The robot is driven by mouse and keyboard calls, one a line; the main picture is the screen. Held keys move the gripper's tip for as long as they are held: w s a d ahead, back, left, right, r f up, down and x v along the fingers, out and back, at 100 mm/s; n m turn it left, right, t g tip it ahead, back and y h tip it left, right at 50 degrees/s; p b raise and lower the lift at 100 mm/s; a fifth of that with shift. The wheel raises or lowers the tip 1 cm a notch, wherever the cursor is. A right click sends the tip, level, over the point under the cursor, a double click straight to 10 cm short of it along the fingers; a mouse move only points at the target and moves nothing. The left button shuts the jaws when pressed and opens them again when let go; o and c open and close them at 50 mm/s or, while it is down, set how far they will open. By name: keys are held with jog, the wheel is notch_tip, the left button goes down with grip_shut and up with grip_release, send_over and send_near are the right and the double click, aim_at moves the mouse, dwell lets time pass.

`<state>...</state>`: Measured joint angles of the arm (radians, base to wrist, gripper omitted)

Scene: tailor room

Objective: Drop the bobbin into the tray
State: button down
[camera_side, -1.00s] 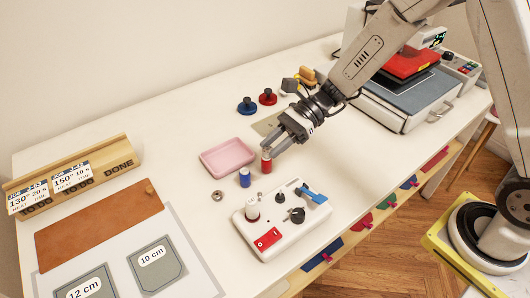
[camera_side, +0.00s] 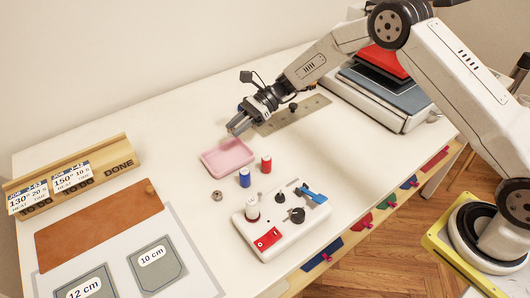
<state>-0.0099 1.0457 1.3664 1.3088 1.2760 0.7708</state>
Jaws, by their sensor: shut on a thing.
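The pink tray (camera_side: 212,172) lies on the white table, left of the picture's middle. My gripper (camera_side: 236,131) is just above and behind the tray's far right edge, pointing down to the left. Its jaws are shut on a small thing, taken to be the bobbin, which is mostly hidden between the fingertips. The visible floor of the tray looks empty.
A blue spool (camera_side: 244,178) and a red spool (camera_side: 266,164) stand right of the tray. A small metal ring (camera_side: 217,195) lies in front of it. The white winder (camera_side: 275,240) stands nearer. A brown mat (camera_side: 100,225) lies left.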

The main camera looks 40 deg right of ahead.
aim_at(239, 154)
jog(key=shift+w+f, duration=0.2)
jog(key=shift+w, duration=0.1)
jog(key=shift+f, duration=0.15)
jog(key=shift+f, duration=2.85)
jog(key=shift+c, duration=1.8)
grip_release()
jog(key=shift+d, duration=0.1)
